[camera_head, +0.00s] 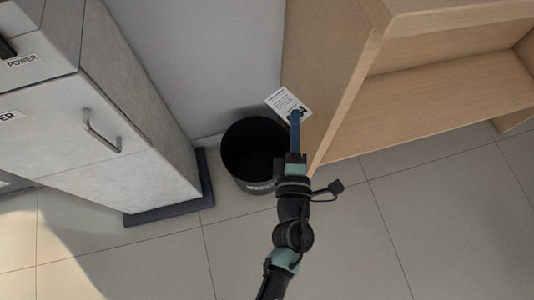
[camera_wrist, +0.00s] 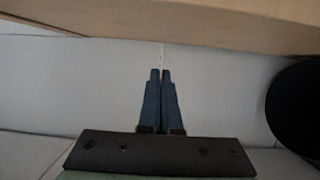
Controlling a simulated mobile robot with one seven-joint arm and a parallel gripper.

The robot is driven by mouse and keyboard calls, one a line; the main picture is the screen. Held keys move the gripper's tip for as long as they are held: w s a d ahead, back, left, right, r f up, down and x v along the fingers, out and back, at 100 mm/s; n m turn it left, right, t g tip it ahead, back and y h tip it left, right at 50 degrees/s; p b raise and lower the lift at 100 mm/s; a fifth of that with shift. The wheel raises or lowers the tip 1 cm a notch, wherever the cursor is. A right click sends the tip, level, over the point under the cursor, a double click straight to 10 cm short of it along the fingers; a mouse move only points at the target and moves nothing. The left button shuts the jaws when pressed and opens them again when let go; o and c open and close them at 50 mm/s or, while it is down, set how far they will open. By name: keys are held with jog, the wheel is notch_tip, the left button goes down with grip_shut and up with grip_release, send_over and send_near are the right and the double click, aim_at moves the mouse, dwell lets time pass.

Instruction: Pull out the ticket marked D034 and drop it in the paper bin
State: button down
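A white ticket (camera_head: 284,101) with printed lines and bold dark characters shows at the fingertips in the head view; I cannot read its number. My gripper (camera_head: 295,116) is shut on it. In the wrist view the blue fingers (camera_wrist: 161,72) are almost together, and the ticket (camera_wrist: 162,50) appears edge-on as a thin pale sliver between their tips. The black round paper bin (camera_head: 238,179) stands on the floor, open at the top, with its inside dark. In the head view my fingers are at its right; in the wrist view the bin (camera_wrist: 298,108) is at the right edge.
A wooden counter with open shelves (camera_head: 440,105) stands right of the bin, its side panel close to the ticket. A grey cabinet (camera_head: 120,165) with a metal handle stands at the left. A pale wall (camera_head: 215,60) is behind. The tiled floor (camera_head: 350,240) in front is clear.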

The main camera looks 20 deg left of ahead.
jog(key=w+a+f+n+y+b, duration=0.1)
jog(key=a+f+b, duration=0.1)
jog(key=f+b, duration=0.8)
jog(key=w+a+f+n+g+y+b, duration=0.1)
jog(key=w+a+f+y+b, duration=0.1)
jog(key=f+b, duration=0.9)
jog(key=w+a+f+n+g+y+b, duration=0.1)
jog(key=a+f+b, duration=0.3)
jog(key=f+b, duration=0.6)
notch_tip(320, 180, down, 4)
jog(key=shift+w+n+y+b, duration=0.3)
jog(key=shift+w+y+b, duration=0.1)
jog(key=shift+w+y, duration=0.15)
jog(key=c, duration=1)
grip_release()
jog(key=shift+c, duration=0.2)
jog(key=shift+d, duration=0.1)
jog(key=p+v, duration=0.5)
jog(key=v, duration=0.8)
jog(key=shift+r, duration=0.3)
